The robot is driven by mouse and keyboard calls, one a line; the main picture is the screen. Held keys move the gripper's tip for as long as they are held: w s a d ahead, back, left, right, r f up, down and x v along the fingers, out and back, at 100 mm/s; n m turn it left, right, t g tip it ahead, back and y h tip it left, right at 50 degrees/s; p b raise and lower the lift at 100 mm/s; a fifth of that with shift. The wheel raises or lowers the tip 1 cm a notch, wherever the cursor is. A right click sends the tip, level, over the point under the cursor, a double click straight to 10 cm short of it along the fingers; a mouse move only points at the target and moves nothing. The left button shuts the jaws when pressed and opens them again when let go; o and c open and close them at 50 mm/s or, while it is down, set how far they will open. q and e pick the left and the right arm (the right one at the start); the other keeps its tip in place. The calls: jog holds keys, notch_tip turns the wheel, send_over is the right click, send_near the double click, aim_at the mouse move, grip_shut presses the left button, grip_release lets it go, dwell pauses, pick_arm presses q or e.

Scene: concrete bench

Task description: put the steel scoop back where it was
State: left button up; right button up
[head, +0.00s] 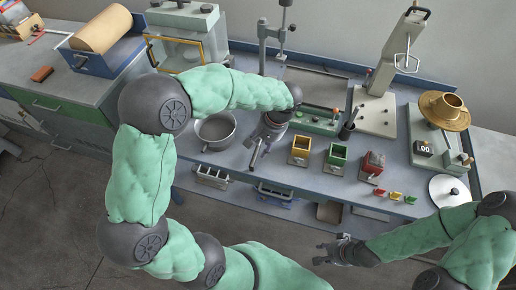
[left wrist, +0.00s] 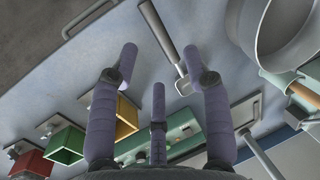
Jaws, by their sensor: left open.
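The steel scoop (left wrist: 163,33) shows in the left wrist view as a flat grey strip with a thin neck and a small wider end, near the bench surface between my left fingers. My left gripper (left wrist: 165,62) is open, its fingers spread around the scoop's line of sight; I see no finger closed on it. In the head view my left gripper (head: 257,155) hangs over the front middle of the bench, right of the metal pan, and hides most of the scoop there. My right gripper (head: 328,251) appears open and empty, in front of the bench.
The round metal pan (head: 215,131) stands just left of my left gripper. Yellow (head: 299,149), green (head: 336,157) and red (head: 372,165) bins stand to its right. A green-based device (head: 318,122) and a press stand (head: 263,45) lie behind. The bench front edge is close.

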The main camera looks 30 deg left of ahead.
pick_arm(q)
jog(key=v, duration=0.3)
jog(key=shift+d+r+p, duration=0.1)
jog(key=shift+r+p, duration=0.2)
jog(key=shift+p, duration=0.1)
